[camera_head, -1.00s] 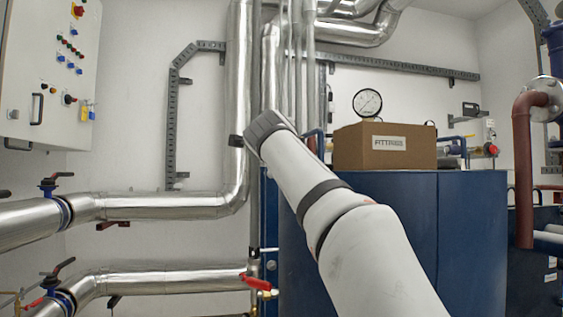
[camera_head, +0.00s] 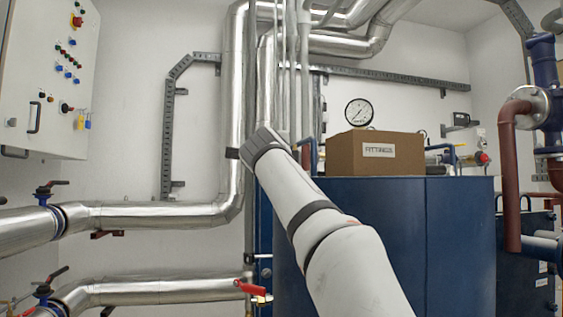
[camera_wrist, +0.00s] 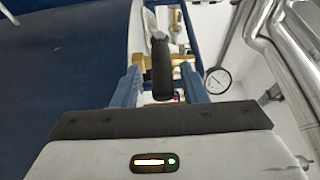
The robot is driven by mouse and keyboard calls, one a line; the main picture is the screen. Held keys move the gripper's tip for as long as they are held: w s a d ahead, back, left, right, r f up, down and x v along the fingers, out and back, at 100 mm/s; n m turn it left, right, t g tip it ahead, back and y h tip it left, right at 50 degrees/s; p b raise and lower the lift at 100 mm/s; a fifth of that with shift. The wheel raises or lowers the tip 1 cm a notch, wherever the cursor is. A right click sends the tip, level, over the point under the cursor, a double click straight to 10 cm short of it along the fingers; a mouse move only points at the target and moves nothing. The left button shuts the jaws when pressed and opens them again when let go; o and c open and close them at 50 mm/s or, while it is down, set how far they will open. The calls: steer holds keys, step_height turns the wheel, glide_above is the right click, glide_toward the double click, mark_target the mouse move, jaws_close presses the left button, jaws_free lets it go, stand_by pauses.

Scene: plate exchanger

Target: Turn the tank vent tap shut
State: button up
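A brass tap (camera_wrist: 153,60) with a black lever (camera_wrist: 161,70) shows in the wrist view, beside a blue surface; I take it to be the tank vent tap. The lever points toward my gripper, and its rounded end lies between the fingers. My gripper (camera_wrist: 161,88) has its two blue fingers apart, one on each side of the lever, with visible gaps. In the head view my gripper and this tap are hidden behind my arm and the blue tank (camera_head: 380,240).
A cardboard box (camera_head: 375,153) labelled FITTINGS sits on the tank. A gauge (camera_head: 359,113) stands behind it and shows in the wrist view too. Silver pipes run at left. A red-handled valve (camera_head: 252,288) is low by the tank. A control cabinet (camera_head: 45,80) hangs at left.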

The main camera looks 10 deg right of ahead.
steer(key=shift+s+a, duration=0.1)
steer(key=b+v, duration=0.1)
steer(key=v, duration=0.6)
steer(key=shift+s+b, duration=0.3)
steer(key=shift+s, duration=0.05)
steer(key=shift+r, duration=0.1)
steer(key=s+d+f+n+g+y+p, duration=0.2)
steer(key=s+d+f+n+g+p, duration=0.8)
steer(key=p, duration=1.2)
steer(key=s+a+f+n+g+y+p, duration=0.1)
steer(key=s+f+n+g+p, duration=0.1)
steer(key=s+n+p, duration=0.3)
steer(key=s+a+f+n+g+y+p, duration=0.1)
steer(key=s+f+n+p, duration=0.4)
steer(key=s+p, duration=0.7)
steer(key=shift+s+a+f+n+g+y+p, duration=0.15)
steer(key=shift+s+a+n+g+y+p, duration=0.15)
steer(key=shift+s+n+g+y, duration=0.5)
